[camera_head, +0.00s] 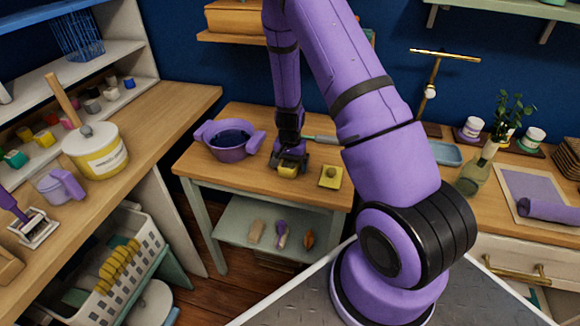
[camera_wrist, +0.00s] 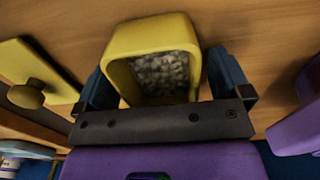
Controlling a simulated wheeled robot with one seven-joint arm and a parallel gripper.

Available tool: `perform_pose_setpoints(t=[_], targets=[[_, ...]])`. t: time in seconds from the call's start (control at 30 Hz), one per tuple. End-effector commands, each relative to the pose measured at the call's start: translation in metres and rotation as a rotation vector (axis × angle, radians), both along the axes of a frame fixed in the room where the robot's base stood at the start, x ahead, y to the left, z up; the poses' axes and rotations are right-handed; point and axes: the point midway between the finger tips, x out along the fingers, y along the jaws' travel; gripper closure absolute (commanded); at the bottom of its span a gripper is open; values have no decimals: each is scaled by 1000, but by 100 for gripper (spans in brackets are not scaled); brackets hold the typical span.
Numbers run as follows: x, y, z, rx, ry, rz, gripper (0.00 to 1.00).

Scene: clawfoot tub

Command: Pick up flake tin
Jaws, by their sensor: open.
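The flake tin (camera_wrist: 117,52) is a small yellow open box with grey flakes inside. In the head view the tin (camera_head: 287,171) is on the small wooden table, partly hidden under my gripper (camera_head: 290,158). In the wrist view my gripper (camera_wrist: 164,85) is open, with one dark finger at each side of the tin. A narrow gap shows near the right finger; contact at the left finger is unclear. A yellow square lid with a round knob (camera_wrist: 27,95) lies apart from the tin; it also shows in the head view (camera_head: 331,177).
A purple two-handled pot (camera_head: 230,149) stands left of the tin on the wooden table (camera_head: 215,179). A teal-grey bar-like thing (camera_head: 322,139) lies behind the lid. A green bottle (camera_head: 474,173) stands on the right counter. The table's front strip is clear.

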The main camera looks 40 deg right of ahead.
Motion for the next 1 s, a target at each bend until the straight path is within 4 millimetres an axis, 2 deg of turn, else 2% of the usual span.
perform_pose_setpoints(t=[0.2, 0.43, 0.47, 0.77, 1.0], targets=[[0, 0, 0, -1, -1, 1, 4], [0, 0, 0, -1, -1, 1, 57], [0, 0, 0, -1, -1, 1, 59], [0, -1, 1, 0, -1, 1, 59], [-1, -6, 11, -3, -3, 1, 59]])
